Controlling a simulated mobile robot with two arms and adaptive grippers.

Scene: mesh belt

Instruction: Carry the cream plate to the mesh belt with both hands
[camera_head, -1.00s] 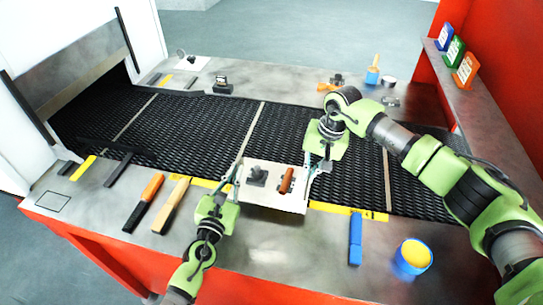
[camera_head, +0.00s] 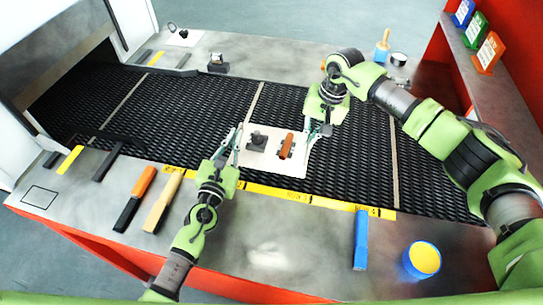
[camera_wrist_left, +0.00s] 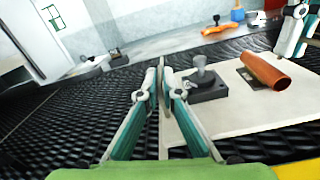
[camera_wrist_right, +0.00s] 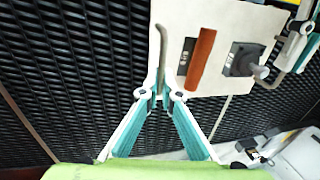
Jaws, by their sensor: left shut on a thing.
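The cream plate (camera_head: 272,167) is a flat square board over the front part of the black mesh belt (camera_head: 190,105). It carries a dark grey block with a knob (camera_head: 257,142) and an orange-brown cylinder (camera_head: 287,146). My left gripper (camera_head: 236,146) is shut on the plate's left edge; its closed fingers also show in the left wrist view (camera_wrist_left: 165,85). My right gripper (camera_head: 309,140) is at the plate's right edge, and its fingers look closed on that edge in the right wrist view (camera_wrist_right: 160,85). The plate looks about level. I cannot tell whether it touches the belt.
The steel front ledge (camera_head: 275,235) has a yellow marked strip (camera_head: 290,193). On it lie an orange-and-black tool (camera_head: 135,200), a tan bar (camera_head: 163,202), a blue bar (camera_head: 361,240) and a blue cup with yellow (camera_head: 423,260). The belt left of the plate is clear.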

